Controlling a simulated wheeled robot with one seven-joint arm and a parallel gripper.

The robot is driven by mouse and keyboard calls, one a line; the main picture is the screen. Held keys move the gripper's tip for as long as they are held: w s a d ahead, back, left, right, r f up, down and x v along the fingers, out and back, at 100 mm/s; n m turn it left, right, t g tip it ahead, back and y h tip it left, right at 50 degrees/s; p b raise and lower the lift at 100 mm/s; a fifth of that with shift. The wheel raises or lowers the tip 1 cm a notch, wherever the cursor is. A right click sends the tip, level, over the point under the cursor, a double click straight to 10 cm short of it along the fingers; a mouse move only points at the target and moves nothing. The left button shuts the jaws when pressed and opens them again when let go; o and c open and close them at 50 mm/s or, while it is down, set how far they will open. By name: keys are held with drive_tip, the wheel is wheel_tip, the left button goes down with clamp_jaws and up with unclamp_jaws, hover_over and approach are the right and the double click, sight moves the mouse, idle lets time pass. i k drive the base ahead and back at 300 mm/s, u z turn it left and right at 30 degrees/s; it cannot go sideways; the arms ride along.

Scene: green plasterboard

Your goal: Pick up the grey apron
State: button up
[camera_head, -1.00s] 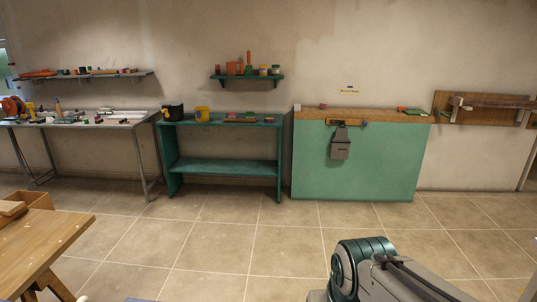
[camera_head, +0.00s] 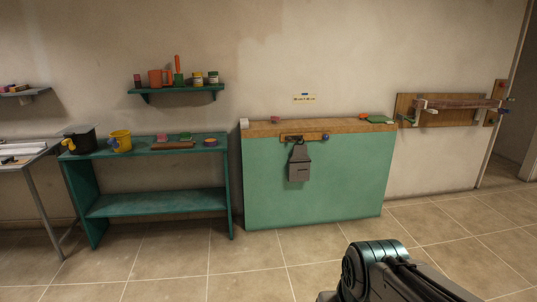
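The grey apron (camera_head: 299,164) hangs from a small wooden peg rail (camera_head: 291,138) on the front of the green plasterboard panel (camera_head: 345,178). It hangs straight down by a dark strap, well above the floor. Part of my arm shows at the bottom right of the head view, some distance in front of the panel. My gripper is outside the view, so its state does not show.
A green shelf bench (camera_head: 155,202) with a black bucket (camera_head: 80,140) and a yellow bucket (camera_head: 120,141) stands left of the panel. A wall shelf (camera_head: 170,90) holds pots and jars. A wooden wall rack (camera_head: 445,108) is at the right. The tiled floor (camera_head: 240,262) ahead is clear.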

sight(299, 163)
drive_tip(key=z, duration=0.15)
drive_tip(key=i, duration=1.55)
drive_tip(key=z, duration=0.2)
drive_tip(key=i, duration=3.05)
